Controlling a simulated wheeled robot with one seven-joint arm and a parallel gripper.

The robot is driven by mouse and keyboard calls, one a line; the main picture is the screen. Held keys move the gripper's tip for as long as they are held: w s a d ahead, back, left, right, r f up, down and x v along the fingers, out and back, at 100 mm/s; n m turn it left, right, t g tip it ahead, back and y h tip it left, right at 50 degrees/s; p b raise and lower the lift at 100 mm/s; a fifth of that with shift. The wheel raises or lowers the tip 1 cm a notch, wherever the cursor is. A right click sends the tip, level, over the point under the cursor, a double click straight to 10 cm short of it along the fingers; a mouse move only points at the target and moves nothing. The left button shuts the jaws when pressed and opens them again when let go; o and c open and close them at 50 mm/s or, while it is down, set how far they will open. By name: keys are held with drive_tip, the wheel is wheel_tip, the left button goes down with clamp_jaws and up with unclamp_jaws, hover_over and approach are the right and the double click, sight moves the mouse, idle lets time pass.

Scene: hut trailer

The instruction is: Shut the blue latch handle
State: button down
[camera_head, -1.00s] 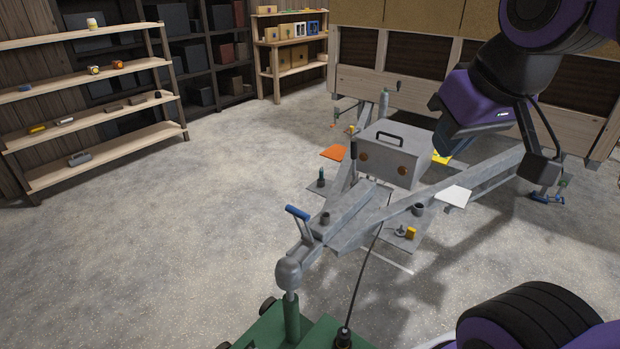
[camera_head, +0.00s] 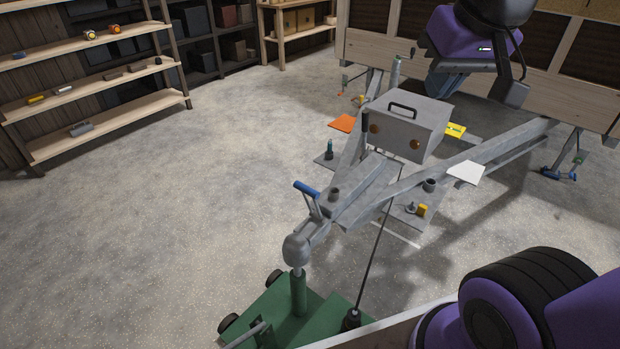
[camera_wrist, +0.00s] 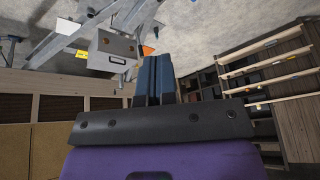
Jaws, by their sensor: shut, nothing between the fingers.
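The blue latch handle (camera_head: 306,189) stands raised on a grey lever above the trailer coupling (camera_head: 297,249), at the front of the grey drawbar. The lever tilts up and toward the left. The coupling's rounded head sits over the post of a green wheeled dolly (camera_head: 299,294). My gripper (camera_head: 443,84) is at the upper right, behind and above the grey box, well away from the handle. In the wrist view my gripper's blue fingers (camera_wrist: 153,78) are together and empty. I cannot make out the latch handle in the wrist view.
A grey box (camera_head: 412,130) with a black handle stands on the drawbar and also shows in the wrist view (camera_wrist: 112,52). A black cable (camera_head: 376,245) rises from the dolly. Shelves (camera_head: 95,85) stand at the left. The floor between shelves and drawbar is clear.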

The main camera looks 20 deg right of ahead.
drive_tip(key=w+a+f+m+g, duration=0.1)
drive_tip(key=w+f+m, duration=0.25)
drive_tip(key=w, duration=0.85)
drive_tip(key=w+a+f+m+g, duration=0.15)
drive_tip(key=w+f, duration=0.35)
drive_tip(key=w, duration=0.6)
drive_tip(key=w+a+f+m+g, duration=0.1)
drive_tip(key=w+f+m, duration=0.1)
drive_tip(key=w+f, duration=0.5)
drive_tip(key=w+a+f+m+g, duration=0.1)
drive_tip(key=w+f+m, duration=0.2)
drive_tip(key=w+f, duration=0.4)
wheel_tip(320, 180, down, 8)
drive_tip(key=shift+f+y, duration=0.15)
drive_tip(key=shift+y, duration=0.15)
drive_tip(key=shift+g, duration=0.25)
drive_tip(key=s+a+f, duration=0.2)
drive_tip(key=a+f, duration=0.1)
drive_tip(key=f, duration=0.9)
drive_tip(key=shift+f, duration=0.3)
drive_tip(key=shift+s+a, duration=0.1)
drive_tip(key=shift+a, duration=0.1)
